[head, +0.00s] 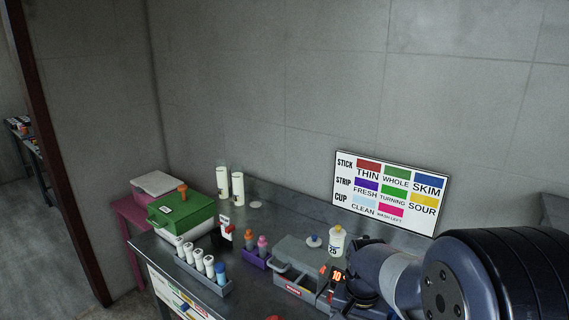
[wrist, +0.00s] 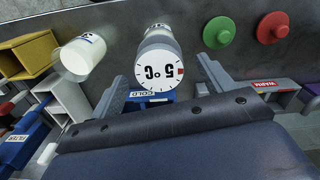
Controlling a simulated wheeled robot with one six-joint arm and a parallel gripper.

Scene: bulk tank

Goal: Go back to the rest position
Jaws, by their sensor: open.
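My gripper (wrist: 163,72) is open in the wrist view, with its two grey fingers spread apart. A white round dial marked 5 °C (wrist: 158,72) shows between the fingers, with a visible gap on each side. Whether the dial lies at fingertip depth I cannot tell. A blue piece labelled COLD (wrist: 143,95) is just below the dial. In the head view my dark arm reaches in from the right, low over the right part of the metal bench (head: 272,212). The fingers cannot be made out clearly there.
The bench holds a green box (head: 182,212), a rack of white tubes (head: 212,288), a grey box with a handle (head: 298,258) and a yellow-capped bottle (head: 337,244). A sign (head: 391,192) stands behind. Green (wrist: 219,32) and red (wrist: 273,27) knobs show in the wrist view.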

